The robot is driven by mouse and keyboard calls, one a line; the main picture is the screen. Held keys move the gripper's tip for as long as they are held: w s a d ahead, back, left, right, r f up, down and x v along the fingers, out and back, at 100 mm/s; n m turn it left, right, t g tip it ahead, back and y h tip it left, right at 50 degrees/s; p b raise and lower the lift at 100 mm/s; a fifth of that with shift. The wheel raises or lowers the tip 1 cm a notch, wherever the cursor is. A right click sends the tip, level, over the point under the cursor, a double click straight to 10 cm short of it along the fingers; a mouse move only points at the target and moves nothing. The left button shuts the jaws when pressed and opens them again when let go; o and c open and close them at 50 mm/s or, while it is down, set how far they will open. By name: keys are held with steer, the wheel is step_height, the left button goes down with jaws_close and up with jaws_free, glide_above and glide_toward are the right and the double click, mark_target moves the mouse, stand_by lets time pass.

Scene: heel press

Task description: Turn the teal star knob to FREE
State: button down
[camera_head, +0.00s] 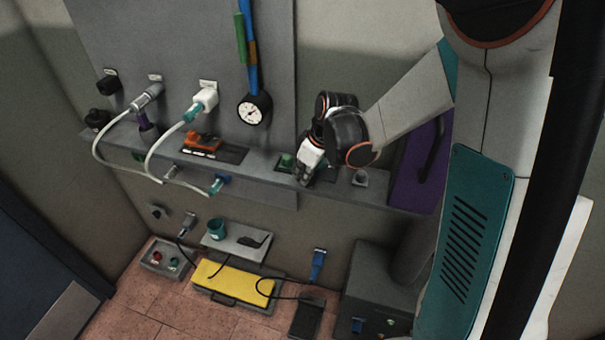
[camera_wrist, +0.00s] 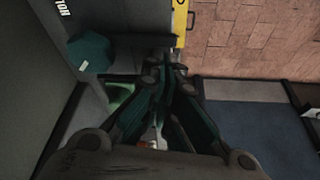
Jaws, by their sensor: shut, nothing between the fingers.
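The teal knob (camera_wrist: 92,52) shows in the wrist view at upper left, with a white mark on its face and part of a white label beside it. It lies left of my fingertips, with a visible gap in the picture. My gripper (camera_wrist: 164,75) is shut and empty. In the head view my gripper (camera_head: 303,176) is low over the right part of the grey shelf. The knob cannot be made out for sure there. A small green part (camera_head: 286,161) shows just left of my gripper.
The grey shelf (camera_head: 245,168) carries an orange-handled part (camera_head: 201,141) and cable plugs. A gauge (camera_head: 254,108) hangs above. A purple panel (camera_head: 421,165) stands to the right. Below are a teal cup (camera_head: 216,229) and a yellow pad (camera_head: 232,284). White cables loop at left.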

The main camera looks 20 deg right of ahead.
steer(key=w+a, duration=0.2)
steer(key=a, duration=0.1)
steer(key=shift+w+a+f+b, duration=0.1)
steer(key=shift+w+a+b, duration=0.1)
steer(key=shift+b, duration=0.1)
steer(key=p+v, duration=0.3)
steer(key=v, duration=0.7)
steer(key=shift+w+d, duration=0.3)
steer(key=shift+d, duration=0.1)
steer(key=s+r+m+t+h+b, duration=0.1)
steer(key=s+m, duration=0.3)
steer(key=s, duration=0.6)
steer(key=s+r+m+t+h+b, duration=0.1)
steer(key=s+r+m+t+b, duration=0.1)
steer(key=s, duration=0.8)
steer(key=shift+s+a+r+m+t+b, duration=0.35)
steer(key=shift+r+m+t, duration=0.25)
steer(key=shift+r+m, duration=0.4)
